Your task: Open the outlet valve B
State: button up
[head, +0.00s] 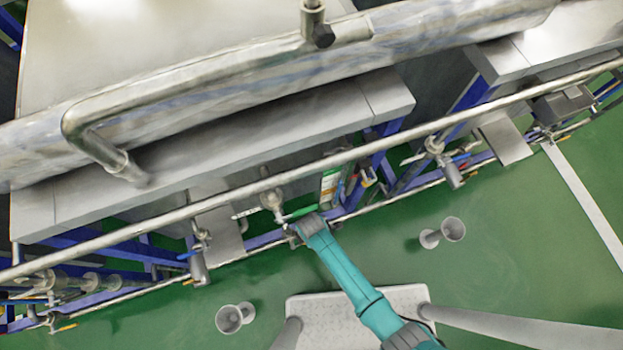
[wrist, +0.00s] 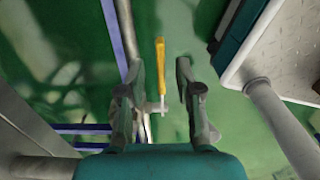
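A valve with a yellow lever handle (wrist: 160,66) shows in the wrist view, on a thin metal pipe (wrist: 130,62). The lever points toward the top of the picture. My gripper (wrist: 161,64) is open, with one finger on each side of the lever in this view; I see gaps on both sides and no clear contact. How far the lever is below the fingertips cannot be told. In the head view my gripper (head: 291,230) is at the lower pipe, beside a green handle (head: 300,212), and hides the yellow lever there. No label B is readable.
A long upper pipe (head: 400,144) runs across the head view above the lower pipe, near my gripper. Blue frame legs (head: 268,239) and a grey tank ledge (head: 280,130) stand behind.

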jog(key=shift+f, duration=0.5)
grip_shut()
jog(key=shift+r, duration=0.2)
jog(key=r+h, duration=0.1)
jog(key=a+t+h, duration=0.1)
jog(key=h, duration=0.1)
jog(key=shift+s+r, duration=0.1)
jog(key=shift+r, duration=0.3)
jog(key=shift+s+a+r+t+h, duration=0.2)
jog(key=shift+a+r+h, duration=0.25)
jog(key=shift+h, duration=0.6)
jog(key=shift+s+a+r+t+h, duration=0.1)
jog(key=shift+a+r+t+h, duration=0.25)
jog(key=shift+h, duration=0.7)
jog(key=shift+r, duration=0.1)
